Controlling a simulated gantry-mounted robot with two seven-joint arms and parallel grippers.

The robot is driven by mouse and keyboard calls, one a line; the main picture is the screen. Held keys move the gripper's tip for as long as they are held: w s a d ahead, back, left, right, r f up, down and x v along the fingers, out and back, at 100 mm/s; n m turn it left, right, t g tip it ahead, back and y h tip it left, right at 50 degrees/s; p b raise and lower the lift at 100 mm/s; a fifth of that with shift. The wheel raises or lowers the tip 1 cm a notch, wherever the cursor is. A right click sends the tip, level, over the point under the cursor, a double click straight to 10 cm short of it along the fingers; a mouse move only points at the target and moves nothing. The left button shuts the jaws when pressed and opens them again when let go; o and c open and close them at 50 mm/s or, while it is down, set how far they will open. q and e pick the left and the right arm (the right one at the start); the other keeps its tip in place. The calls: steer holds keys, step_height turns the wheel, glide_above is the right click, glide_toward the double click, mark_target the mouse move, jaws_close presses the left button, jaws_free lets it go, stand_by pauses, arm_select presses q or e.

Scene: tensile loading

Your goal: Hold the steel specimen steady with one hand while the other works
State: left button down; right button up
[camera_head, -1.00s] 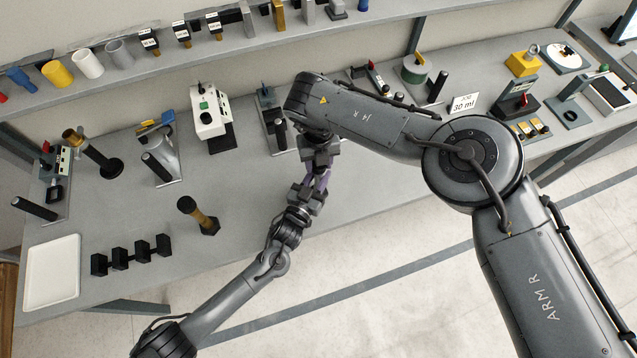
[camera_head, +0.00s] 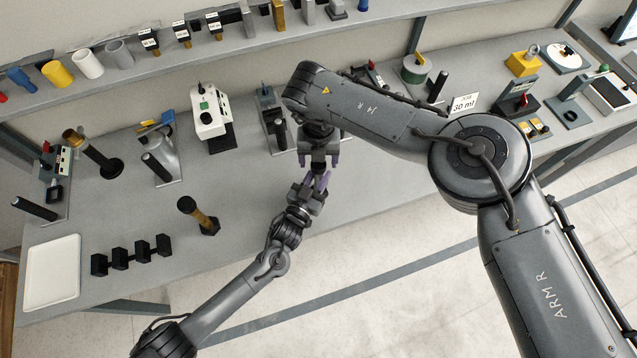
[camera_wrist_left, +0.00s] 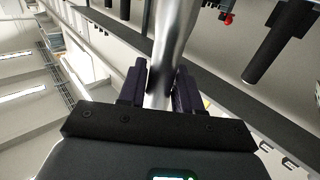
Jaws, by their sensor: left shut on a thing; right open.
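The steel specimen (camera_wrist_left: 173,50) is a shiny grey bar that runs up between the two dark fingers of my left gripper (camera_wrist_left: 158,88) in the left wrist view. Its far end runs out of the top of that view. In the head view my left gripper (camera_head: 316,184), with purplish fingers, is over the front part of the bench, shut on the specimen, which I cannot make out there. My right gripper (camera_head: 319,161) is just above it in the picture, open, with its two fingers spread apart and pointing towards the left gripper. I cannot tell whether it touches the specimen.
The grey bench (camera_head: 250,190) is clear around the grippers. A white box device (camera_head: 209,112) and a dark stand (camera_head: 270,110) stand behind them. A black and brass cylinder (camera_head: 199,216), a black rack (camera_head: 131,254) and a white tray (camera_head: 52,273) are to the left.

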step_height(320, 180, up, 10)
steer(key=shift+r, duration=0.25)
stand_by(0.3)
arm_select(q)
steer(key=c, duration=0.7)
jaws_free()
steer(key=shift+s, duration=0.1)
steer(key=v, duration=1)
steer(key=shift+s+a, duration=0.25)
